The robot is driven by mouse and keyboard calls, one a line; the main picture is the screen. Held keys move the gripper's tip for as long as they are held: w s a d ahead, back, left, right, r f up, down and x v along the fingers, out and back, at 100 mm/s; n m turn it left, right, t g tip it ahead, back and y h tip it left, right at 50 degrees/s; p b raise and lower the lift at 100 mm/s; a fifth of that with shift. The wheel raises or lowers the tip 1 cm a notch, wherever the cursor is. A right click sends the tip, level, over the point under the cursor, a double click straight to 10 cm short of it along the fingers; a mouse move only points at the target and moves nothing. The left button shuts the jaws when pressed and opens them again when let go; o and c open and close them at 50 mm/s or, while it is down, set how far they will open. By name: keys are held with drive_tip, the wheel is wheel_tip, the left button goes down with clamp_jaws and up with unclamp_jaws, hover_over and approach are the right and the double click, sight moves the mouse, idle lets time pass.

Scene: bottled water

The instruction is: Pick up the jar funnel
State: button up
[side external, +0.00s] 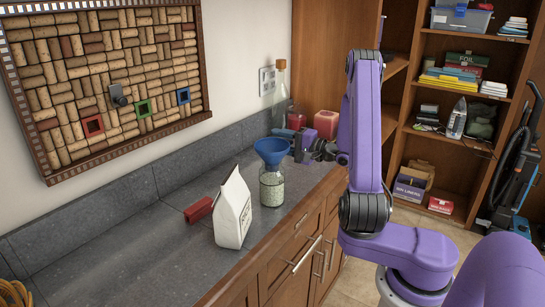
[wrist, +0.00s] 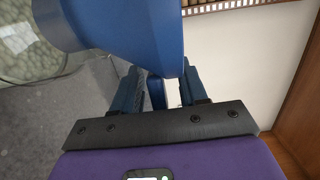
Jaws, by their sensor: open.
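The blue jar funnel (side external: 272,150) sits in the mouth of a glass jar (side external: 271,189) of pale green contents on the grey counter. In the wrist view the funnel (wrist: 125,35) fills the top centre, and the jar (wrist: 35,45) shows at the upper left. My gripper (side external: 303,148) is right beside the funnel, on its right, at about rim height. In the wrist view my gripper (wrist: 158,85) has its fingers apart, with a narrow blue piece between them, seemingly the funnel's handle. I cannot tell whether either finger touches it.
A white paper bag (side external: 233,211) stands left of the jar, with a red object (side external: 198,209) behind it. A corked bottle (side external: 281,95) and a red container (side external: 326,124) stand at the counter's far end. The left of the counter is mostly clear.

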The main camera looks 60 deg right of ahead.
clamp_jaws()
drive_tip(key=shift+r, duration=0.1)
